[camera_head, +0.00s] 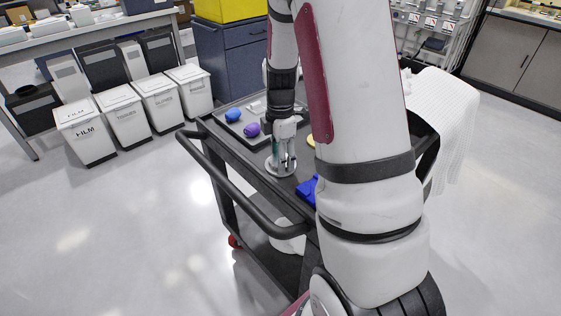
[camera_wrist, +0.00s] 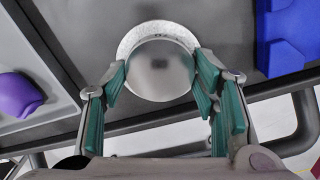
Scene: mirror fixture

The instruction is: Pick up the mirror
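A round mirror (camera_wrist: 160,70) with a grey reflecting face sits in a pale speckled round rim (camera_wrist: 158,27) on the dark cart top, in the upper middle of the wrist view. In the head view, the pale round base (camera_head: 271,168) shows under my gripper (camera_head: 285,160). In the wrist view, my gripper (camera_wrist: 160,72) has its green-padded fingers spread apart, one at each side of the mirror. The fingertips overlap the mirror's left and right edges in the picture. I cannot tell whether they touch it.
The dark cart (camera_head: 217,141) has a front push handle (camera_head: 240,205). A grey tray with a blue item (camera_head: 233,115) and a purple item (camera_head: 252,129) lies beyond the mirror. A blue block (camera_head: 306,190) lies nearer, and a white cloth (camera_head: 445,110) hangs at the right.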

